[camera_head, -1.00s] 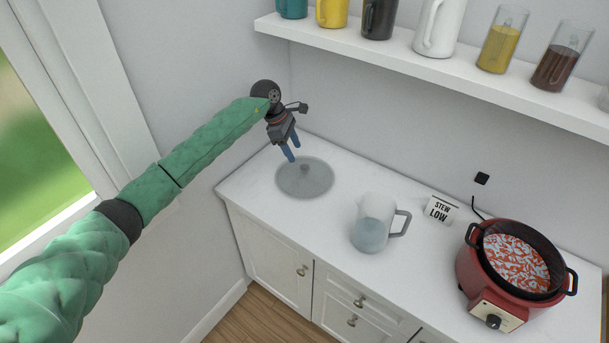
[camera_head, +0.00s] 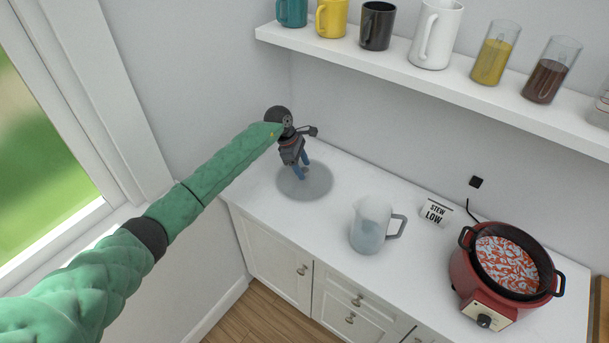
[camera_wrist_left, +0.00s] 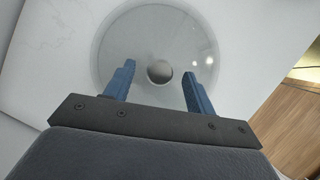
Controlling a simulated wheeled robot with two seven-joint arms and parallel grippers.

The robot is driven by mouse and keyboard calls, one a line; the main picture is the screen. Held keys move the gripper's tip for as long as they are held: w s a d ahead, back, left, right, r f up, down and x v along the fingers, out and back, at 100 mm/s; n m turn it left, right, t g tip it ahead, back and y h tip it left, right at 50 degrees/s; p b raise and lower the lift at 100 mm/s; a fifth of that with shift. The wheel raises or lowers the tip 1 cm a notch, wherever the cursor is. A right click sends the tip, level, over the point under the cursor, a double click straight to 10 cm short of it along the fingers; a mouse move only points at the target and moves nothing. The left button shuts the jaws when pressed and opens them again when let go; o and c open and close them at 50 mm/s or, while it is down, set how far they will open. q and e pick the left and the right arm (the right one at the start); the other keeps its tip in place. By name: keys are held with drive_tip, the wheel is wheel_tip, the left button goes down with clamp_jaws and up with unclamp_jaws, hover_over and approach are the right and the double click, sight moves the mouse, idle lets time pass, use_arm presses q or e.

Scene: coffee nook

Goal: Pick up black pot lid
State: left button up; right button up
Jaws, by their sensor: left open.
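The pot lid (camera_head: 308,190) is a round, see-through grey glass disc lying flat on the white counter, left of the jug. Its dark round knob (camera_wrist_left: 160,71) shows in the left wrist view, near the middle of the glass lid (camera_wrist_left: 120,50). My left gripper (camera_head: 301,172) is over the lid, fingers pointing down. In the left wrist view its two blue fingers (camera_wrist_left: 157,82) are apart, one on each side of the knob, with nothing held between them. I cannot tell the exact height of the fingertips over the glass. My right gripper is not in view.
A clear jug (camera_head: 367,228) with a grey handle stands right of the lid. Beyond it are a "STEW LOW" sign (camera_head: 436,211) and a red cooker (camera_head: 470,283) with orange and white contents. A shelf (camera_head: 400,67) with mugs and jars hangs above the counter.

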use_arm(q)
drive_tip(key=shift+d+f, duration=0.15)
drive_tip(key=shift+f, duration=0.15)
clamp_jaws()
drive_tip(key=shift+r, duration=0.2)
